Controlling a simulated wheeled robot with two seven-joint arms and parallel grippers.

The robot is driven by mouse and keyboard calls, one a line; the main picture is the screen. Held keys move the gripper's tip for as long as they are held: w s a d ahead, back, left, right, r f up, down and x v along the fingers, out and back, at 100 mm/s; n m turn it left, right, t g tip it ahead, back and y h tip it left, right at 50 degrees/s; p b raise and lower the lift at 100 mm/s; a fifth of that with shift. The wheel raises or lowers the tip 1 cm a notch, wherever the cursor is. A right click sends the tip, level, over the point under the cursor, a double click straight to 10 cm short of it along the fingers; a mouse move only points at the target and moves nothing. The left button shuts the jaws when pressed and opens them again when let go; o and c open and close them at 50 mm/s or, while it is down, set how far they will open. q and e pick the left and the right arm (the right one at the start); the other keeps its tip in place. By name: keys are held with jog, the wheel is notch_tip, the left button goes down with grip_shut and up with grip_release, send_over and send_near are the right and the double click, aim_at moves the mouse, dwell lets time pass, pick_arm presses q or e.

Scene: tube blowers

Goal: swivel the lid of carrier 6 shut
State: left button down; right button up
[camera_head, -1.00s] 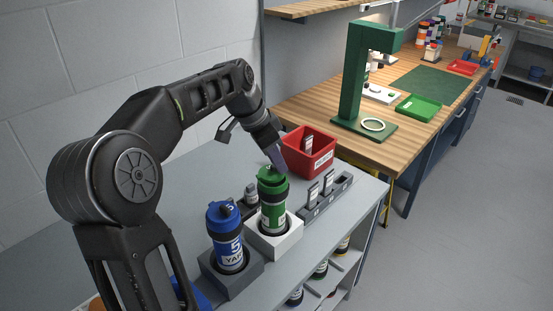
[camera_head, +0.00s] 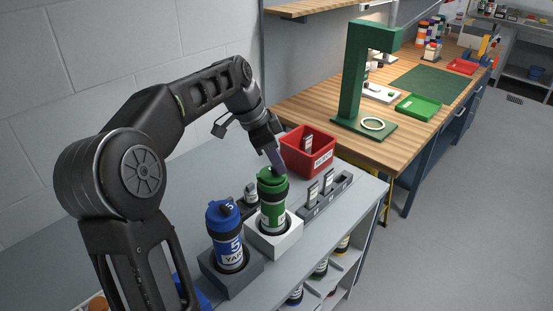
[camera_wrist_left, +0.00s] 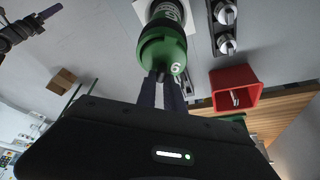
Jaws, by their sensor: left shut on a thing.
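Carrier 6 is a green canister (camera_head: 272,205) standing upright in a white holder block (camera_head: 274,240) on the grey bench. Its green lid (camera_head: 272,177) sits on top and looks roughly lined up with the body; any small offset is too fine to tell. In the left wrist view the lid (camera_wrist_left: 163,50) shows a white 6. My left gripper (camera_head: 277,165) reaches down from above and behind and is shut on the lid at its top edge; the fingers (camera_wrist_left: 163,84) hide the gripped part. A dark jointed part at the upper left of the wrist view may be my right arm.
A blue carrier marked 5 (camera_head: 226,240) stands in a dark grey block (camera_head: 232,278) close in front. A red bin (camera_head: 309,150) is behind, and a grey rack (camera_head: 326,200) with small labelled pieces is to the right. A wooden bench (camera_head: 300,106) lies beyond.

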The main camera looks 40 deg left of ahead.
pick_arm(q)
jog(key=shift+s+d+m+h, duration=0.3)
jog(key=shift+m, duration=0.6)
jog(key=c, duration=1.4)
grip_release()
jog(key=shift+c, duration=0.2)
jog(key=shift+g, duration=0.3)
